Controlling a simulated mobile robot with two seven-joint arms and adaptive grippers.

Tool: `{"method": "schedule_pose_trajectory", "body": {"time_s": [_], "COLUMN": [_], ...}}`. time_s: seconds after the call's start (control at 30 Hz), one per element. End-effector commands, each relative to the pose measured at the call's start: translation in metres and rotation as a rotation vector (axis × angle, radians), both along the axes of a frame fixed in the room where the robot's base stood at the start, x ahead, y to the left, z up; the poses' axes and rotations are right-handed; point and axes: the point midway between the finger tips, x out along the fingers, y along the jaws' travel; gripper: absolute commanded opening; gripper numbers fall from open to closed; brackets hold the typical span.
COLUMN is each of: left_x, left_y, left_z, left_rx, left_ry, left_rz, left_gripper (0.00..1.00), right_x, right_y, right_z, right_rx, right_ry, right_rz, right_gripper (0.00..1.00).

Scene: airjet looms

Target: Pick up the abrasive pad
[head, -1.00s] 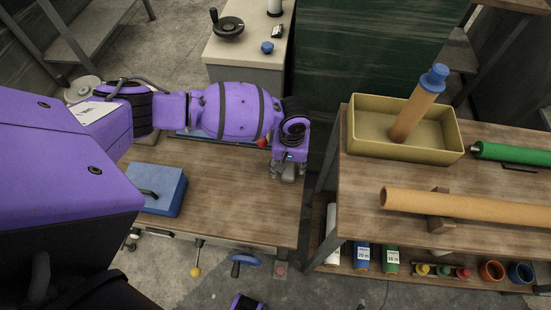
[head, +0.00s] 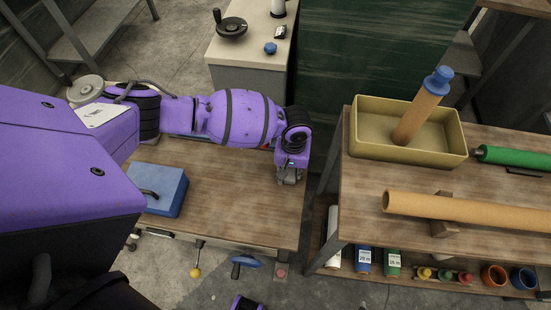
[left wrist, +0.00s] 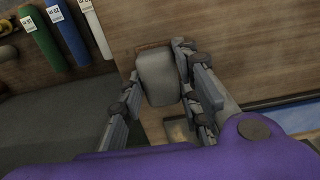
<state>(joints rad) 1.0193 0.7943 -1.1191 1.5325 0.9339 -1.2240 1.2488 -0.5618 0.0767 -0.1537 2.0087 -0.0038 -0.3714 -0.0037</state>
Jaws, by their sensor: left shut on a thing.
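The abrasive pad (left wrist: 158,76) is a grey, rounded block in the left wrist view, near the right edge of a wooden bench top. My left gripper (left wrist: 162,82) is shut on it, with one finger on each side. In the head view my left gripper (head: 289,176) points down at the bench's right end, and the pad is too small and covered there to make out clearly. Whether the pad touches the wood or is just above it, I cannot tell. My right gripper is not in view.
A blue block with a dark handle (head: 160,188) sits on the wooden bench (head: 235,200). A second bench at right holds a yellow tray (head: 375,150) with a blue-capped tube (head: 418,112), and a long tan roll (head: 480,212). A narrow gap separates the benches.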

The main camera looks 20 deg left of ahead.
Motion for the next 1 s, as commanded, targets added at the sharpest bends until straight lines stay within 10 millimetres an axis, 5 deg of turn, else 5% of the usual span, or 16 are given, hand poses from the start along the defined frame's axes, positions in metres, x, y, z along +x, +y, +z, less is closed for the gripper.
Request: {"method": "schedule_pose_trajectory", "body": {"time_s": [0.37, 0.67, 1.0], "left_x": [0.004, -0.053, -0.125], "left_y": [-0.001, 0.002, 0.004], "left_z": [0.033, 0.101, 0.125], "left_rx": [-0.002, -0.002, -0.002], "left_ry": [-0.009, -0.008, -0.002], "left_rz": [-0.001, -0.003, 0.0], "left_gripper": [0.0, 0.0, 0.0], "right_x": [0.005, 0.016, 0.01], "right_y": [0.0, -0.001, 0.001], "right_z": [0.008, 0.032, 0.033], "right_rx": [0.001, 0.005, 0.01], "right_ry": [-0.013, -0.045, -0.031], "right_rz": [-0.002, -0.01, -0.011], "right_gripper": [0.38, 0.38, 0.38]}}
